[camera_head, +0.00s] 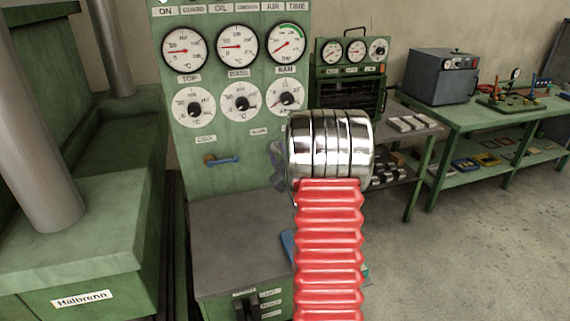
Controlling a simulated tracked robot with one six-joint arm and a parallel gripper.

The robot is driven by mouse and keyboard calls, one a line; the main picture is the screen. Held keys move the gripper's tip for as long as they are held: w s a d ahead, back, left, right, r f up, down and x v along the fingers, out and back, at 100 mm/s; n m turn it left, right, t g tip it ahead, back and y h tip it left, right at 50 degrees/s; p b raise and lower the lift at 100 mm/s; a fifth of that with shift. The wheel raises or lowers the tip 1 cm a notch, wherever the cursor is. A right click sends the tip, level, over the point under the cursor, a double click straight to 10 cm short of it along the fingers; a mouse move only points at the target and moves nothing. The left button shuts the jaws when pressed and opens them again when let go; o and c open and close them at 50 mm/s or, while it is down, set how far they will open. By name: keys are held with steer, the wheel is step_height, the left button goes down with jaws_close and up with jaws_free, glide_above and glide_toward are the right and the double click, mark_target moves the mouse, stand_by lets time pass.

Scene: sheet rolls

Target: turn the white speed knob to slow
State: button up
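A green control panel (228,175) stands in front of me, with round gauges above and white-faced dials with dark knobs below. I cannot make out which control is the white speed knob. It may be hidden behind my arm. The right lower dial (288,92) is just above my arm's chrome end and partly covered by it. A small label under the middle dial is too blurred to read surely. My gripper (278,162) shows only as a grey sliver left of the chrome part, in front of the panel. Its fingers are mostly hidden, so its opening cannot be told.
A blue-handled lever (222,160) sticks out on the panel, above a grey ledge (235,225). A green press (75,225) with thick columns stands left. A small gauge box (345,70) and a green workbench (480,122) stand right. The floor at right is clear.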

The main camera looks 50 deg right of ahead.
steer(key=v, duration=1.3)
steer(key=shift+s, duration=0.25)
steer(key=shift+a, duration=0.15)
steer(key=w+a+r+m+g+y, duration=0.1)
steer(key=a+r+g+y, duration=0.1)
steer(key=a, duration=0.8)
steer(key=w+a+r+m+g+y, duration=0.1)
steer(key=a+r+g+y, duration=0.15)
steer(key=a, duration=0.75)
steer(key=s+a+g+y, duration=0.4)
steer(key=s+a+g, duration=0.1)
steer(key=s+a, duration=1.3)
steer(key=a, duration=0.4)
steer(key=shift+g, duration=0.35)
